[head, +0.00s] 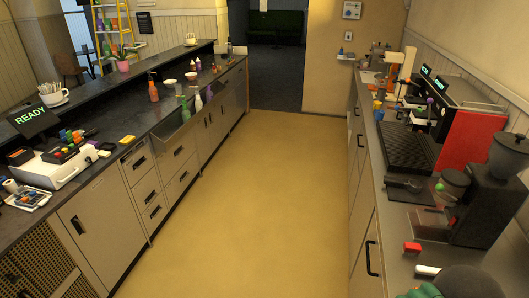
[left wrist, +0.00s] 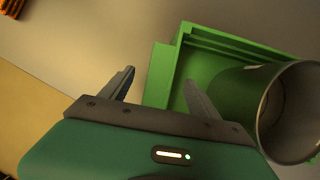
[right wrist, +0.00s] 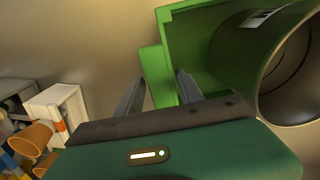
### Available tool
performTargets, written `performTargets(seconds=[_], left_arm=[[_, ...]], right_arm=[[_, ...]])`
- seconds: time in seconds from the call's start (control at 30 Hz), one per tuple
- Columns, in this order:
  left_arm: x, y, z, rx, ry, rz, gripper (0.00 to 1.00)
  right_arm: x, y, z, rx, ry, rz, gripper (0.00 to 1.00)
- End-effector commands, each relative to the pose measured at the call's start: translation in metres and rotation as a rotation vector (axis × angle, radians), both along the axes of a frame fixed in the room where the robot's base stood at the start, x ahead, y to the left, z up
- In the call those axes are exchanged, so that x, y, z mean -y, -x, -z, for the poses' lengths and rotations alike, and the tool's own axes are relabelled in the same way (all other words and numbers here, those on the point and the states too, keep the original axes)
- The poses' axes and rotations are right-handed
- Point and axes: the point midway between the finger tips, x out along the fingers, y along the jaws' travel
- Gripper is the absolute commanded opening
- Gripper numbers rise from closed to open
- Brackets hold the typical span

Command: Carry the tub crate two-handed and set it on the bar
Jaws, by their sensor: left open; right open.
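The green tub crate (left wrist: 160,82) shows in the left wrist view with a metal tub (left wrist: 232,92) in it, lying at an angle in the picture. My left gripper (left wrist: 158,76) is open, with a crate side part between its spread fingers; I cannot tell whether they touch it. In the right wrist view the crate (right wrist: 153,68) also holds a metal tub (right wrist: 238,62). My right gripper (right wrist: 161,77) is open around a projecting green tab of the crate; contact is unclear. The head view does not clearly show the crate or grippers. The bar (head: 178,57) appears there as a raised dark ledge.
The left counter holds a READY screen (head: 36,117), a sink (head: 175,124) and bottles. The right counter holds an espresso machine (head: 440,112), a grinder (head: 490,180) and a small red block (head: 412,247). The yellow floor (head: 265,190) between them is clear.

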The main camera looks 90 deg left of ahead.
Motion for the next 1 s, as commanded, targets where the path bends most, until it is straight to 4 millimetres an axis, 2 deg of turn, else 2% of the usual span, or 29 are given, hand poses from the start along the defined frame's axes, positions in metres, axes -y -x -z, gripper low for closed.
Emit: performTargets(seconds=[0.07, 0.23, 0.43, 0.63, 0.67, 0.87, 1.0], left_arm=[[0.0001, 0.0, -0.0001, 0.0, 0.0, 0.0, 0.71], [0.0001, 0.0003, 0.0005, -0.001, 0.0, 0.0, 0.51], [0.0002, 0.0001, 0.0002, 0.0, 0.0, 0.0, 0.51], [0.0001, 0.0, -0.0001, 0.0, 0.0, 0.0, 0.51], [0.0001, 0.0, -0.0001, 0.0, 0.0, 0.0, 0.51], [0.0001, 0.0, -0.0001, 0.0, 0.0, 0.0, 0.51], [0.0, 0.0, -0.0001, 0.0, 0.0, 0.0, 0.51]], right_arm=[[0.0, 0.0, -0.0001, 0.0, 0.0, 0.0, 0.44], [0.0001, 0.0003, 0.0004, -0.001, 0.0, 0.0, 0.44], [0.0, 0.0001, 0.0001, 0.0, 0.0, 0.0, 0.44], [-0.0001, 0.0001, 0.0, 0.0, 0.0, 0.0, 0.69], [-0.0001, 0.0001, 0.0, 0.0, 0.0, 0.0, 0.69], [-0.0001, 0.0, -0.0001, 0.0, 0.0, 0.0, 0.69], [-0.0001, 0.0, -0.0001, 0.0, 0.0, 0.0, 0.51]])
